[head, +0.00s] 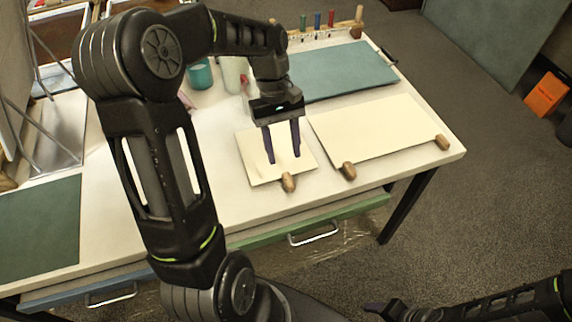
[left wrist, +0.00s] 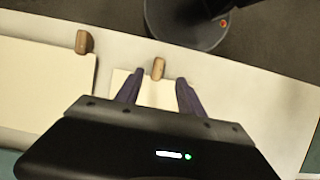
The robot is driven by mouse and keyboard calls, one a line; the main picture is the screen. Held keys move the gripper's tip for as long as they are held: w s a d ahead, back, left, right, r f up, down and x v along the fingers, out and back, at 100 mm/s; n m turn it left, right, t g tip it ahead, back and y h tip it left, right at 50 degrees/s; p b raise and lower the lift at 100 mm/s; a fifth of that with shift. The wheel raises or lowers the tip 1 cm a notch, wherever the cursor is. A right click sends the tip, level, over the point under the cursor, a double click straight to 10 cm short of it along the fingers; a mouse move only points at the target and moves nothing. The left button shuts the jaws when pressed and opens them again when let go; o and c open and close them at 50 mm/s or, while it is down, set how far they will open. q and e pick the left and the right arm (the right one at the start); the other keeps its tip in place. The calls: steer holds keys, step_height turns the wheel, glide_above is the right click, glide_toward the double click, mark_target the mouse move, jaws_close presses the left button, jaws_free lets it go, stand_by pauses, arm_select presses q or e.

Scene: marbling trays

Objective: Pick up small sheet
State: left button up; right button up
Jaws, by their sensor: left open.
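The small sheet (head: 257,170) is a cream square lying flat on the white table, left of a larger cream sheet. A small wooden block (head: 289,182) sits at its front edge. My left gripper (head: 283,158) is open and points down over the small sheet, with nothing between its fingers. In the left wrist view, the small sheet (left wrist: 157,93) and its wooden block (left wrist: 158,68) show between and beyond the open fingertips (left wrist: 160,78). I cannot tell the exact height of the fingertips above the sheet. My right gripper (head: 374,307) shows only in part at the bottom right of the head view, away from the table.
A teal board (head: 340,72) lies behind, near a rack of coloured bottles (head: 318,20). A teal cup (head: 200,74) stands back left.

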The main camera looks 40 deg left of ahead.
mark_target(289, 180)
arm_select(q)
steer(key=shift+x, duration=1.35)
steer(key=shift+f, duration=0.1)
steer(key=x, duration=0.5)
steer(key=shift+w+d, duration=0.1)
steer(key=shift+c, duration=0.4)
jaws_close()
